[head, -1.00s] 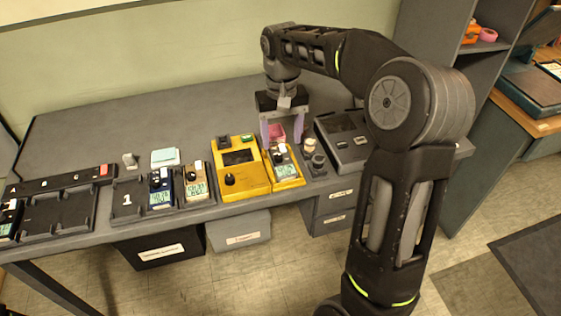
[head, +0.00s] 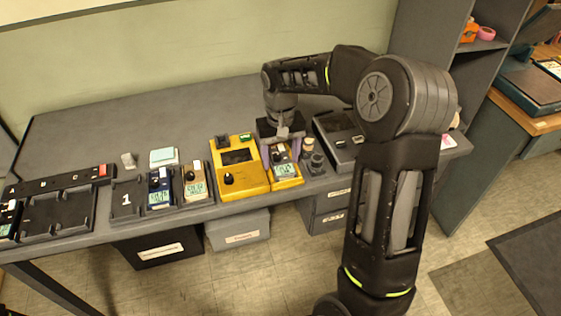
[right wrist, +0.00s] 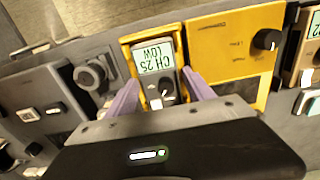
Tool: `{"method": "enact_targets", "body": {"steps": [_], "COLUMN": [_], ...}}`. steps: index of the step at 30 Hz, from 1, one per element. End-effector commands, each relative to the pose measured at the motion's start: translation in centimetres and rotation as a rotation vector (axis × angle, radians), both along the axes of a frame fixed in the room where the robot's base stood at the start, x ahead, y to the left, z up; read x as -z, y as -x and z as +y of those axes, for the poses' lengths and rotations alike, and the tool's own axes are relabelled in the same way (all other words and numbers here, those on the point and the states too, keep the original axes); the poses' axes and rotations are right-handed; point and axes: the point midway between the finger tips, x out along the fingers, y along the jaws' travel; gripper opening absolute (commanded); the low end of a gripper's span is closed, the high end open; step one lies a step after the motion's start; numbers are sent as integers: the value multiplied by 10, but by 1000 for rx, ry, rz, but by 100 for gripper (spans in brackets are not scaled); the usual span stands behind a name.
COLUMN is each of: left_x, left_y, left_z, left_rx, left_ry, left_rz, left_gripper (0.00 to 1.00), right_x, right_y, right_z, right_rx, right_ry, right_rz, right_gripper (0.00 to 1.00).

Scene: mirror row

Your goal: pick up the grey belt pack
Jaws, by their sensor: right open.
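The grey belt pack (head: 282,168) sits in the yellow cradle (head: 288,184) at the right end of the yellow unit. My right gripper (head: 280,150) is open and low over the cradle. In the right wrist view its two purple fingers (right wrist: 160,92) stand on either side of the belt pack's knob end. I cannot tell whether they touch it. My left gripper is not in view.
Beside the cradle are the yellow tester (head: 238,170) on the left and a dark grey device (head: 342,138) on the right. Small round posts (head: 316,160) stand close by. A blue pack (head: 159,190) and a tan pack (head: 194,184) sit in a rack.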

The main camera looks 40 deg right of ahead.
Motion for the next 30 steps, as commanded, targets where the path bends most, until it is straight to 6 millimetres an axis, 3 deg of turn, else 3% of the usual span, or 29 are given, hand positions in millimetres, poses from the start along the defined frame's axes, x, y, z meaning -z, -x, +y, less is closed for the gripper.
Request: {"method": "enact_targets", "body": {"steps": [18,30], "left_x": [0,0], "left_y": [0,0], "left_z": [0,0], "left_rx": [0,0], "left_ry": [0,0], "left_rz": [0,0], "left_gripper": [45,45], "right_x": [1,1], "right_y": [0,0], "right_z": [0,0], "right_rx": [0,0], "right_ry": [-1,-1], "right_rz": [-1,-1], "right_gripper": [62,29]}}
